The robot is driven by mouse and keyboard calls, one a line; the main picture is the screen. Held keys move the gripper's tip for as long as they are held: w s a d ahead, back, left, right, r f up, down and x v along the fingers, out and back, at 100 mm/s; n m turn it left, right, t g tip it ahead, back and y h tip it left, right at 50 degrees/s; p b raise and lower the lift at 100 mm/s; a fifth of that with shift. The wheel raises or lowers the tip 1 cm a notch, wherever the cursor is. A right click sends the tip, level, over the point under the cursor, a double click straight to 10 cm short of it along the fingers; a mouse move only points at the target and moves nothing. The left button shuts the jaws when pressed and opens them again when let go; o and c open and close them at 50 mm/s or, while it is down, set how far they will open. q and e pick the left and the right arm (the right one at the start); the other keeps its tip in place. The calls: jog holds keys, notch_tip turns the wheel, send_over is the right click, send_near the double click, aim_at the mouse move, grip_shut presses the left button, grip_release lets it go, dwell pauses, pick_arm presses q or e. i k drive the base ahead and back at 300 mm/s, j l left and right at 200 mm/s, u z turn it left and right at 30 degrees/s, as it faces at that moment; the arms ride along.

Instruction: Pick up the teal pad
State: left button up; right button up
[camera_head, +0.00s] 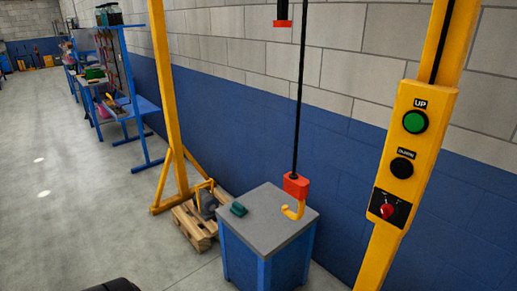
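The teal pad (238,209) is a small dark teal block. It lies on the left part of the grey top of a blue cabinet-like table (270,222), close to the top's left edge. Nothing is touching it from above.
A yellow hook under a red block (296,185) hangs on a black line at the table's right side. A yellow post with an UP/DOWN button panel (403,150) stands at right. A yellow frame (173,120) and a wooden pallet (195,224) are left of the table. Floor at left is clear.

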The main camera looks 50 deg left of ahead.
aim_at(237, 209)
jog(key=u, duration=1.65)
jog(key=i+j+z, duration=0.1)
jog(key=i, duration=0.15)
